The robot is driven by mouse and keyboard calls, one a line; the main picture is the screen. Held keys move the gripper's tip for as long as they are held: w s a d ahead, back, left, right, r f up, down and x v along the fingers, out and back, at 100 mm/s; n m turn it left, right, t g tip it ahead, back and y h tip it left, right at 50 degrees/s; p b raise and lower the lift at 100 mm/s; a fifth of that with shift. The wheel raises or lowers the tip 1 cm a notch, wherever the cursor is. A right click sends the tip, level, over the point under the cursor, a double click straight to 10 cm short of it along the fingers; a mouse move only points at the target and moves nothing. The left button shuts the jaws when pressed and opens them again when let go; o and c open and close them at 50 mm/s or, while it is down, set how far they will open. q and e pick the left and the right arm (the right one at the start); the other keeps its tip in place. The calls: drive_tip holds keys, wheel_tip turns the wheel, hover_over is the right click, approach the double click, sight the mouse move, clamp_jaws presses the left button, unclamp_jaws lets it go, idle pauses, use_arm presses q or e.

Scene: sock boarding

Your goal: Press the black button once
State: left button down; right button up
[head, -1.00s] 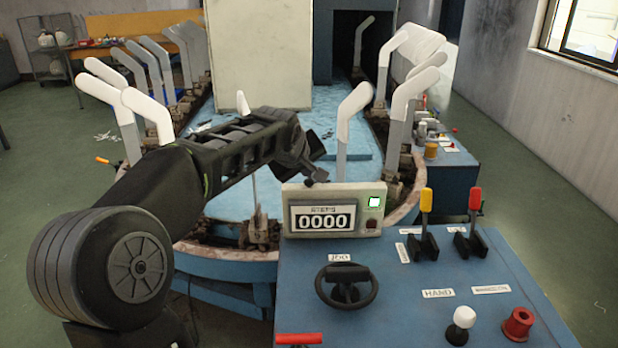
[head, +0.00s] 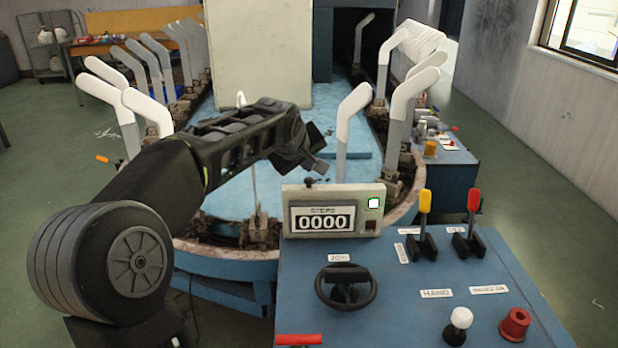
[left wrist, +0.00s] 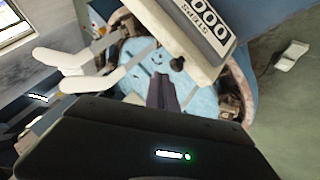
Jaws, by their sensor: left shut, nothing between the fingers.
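A small black button (head: 310,181) sticks up from the top of the grey-white counter box (head: 336,190), whose display reads 0000. My left gripper (head: 320,166) is shut and empty. Its tip is just above and slightly right of the button in the head view, with a small visible gap. In the left wrist view, the shut fingers (left wrist: 163,88) point toward the counter box, and the black button (left wrist: 177,64) shows on its edge just beyond the tips, slightly to the right. My right gripper is in neither view.
The counter box stands at the back edge of a blue console (head: 400,320) with a black handwheel (head: 346,287), yellow (head: 425,201) and red (head: 474,200) levers, a white knob (head: 462,317) and a red knob (head: 515,323). White sock boards (head: 353,112) stand behind it.

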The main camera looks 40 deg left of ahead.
sight(308, 181)
use_arm(q)
drive_tip(key=shift+r+p, duration=1.6)
drive_tip(key=shift+r, duration=0.85)
drive_tip(key=shift+f, duration=0.1)
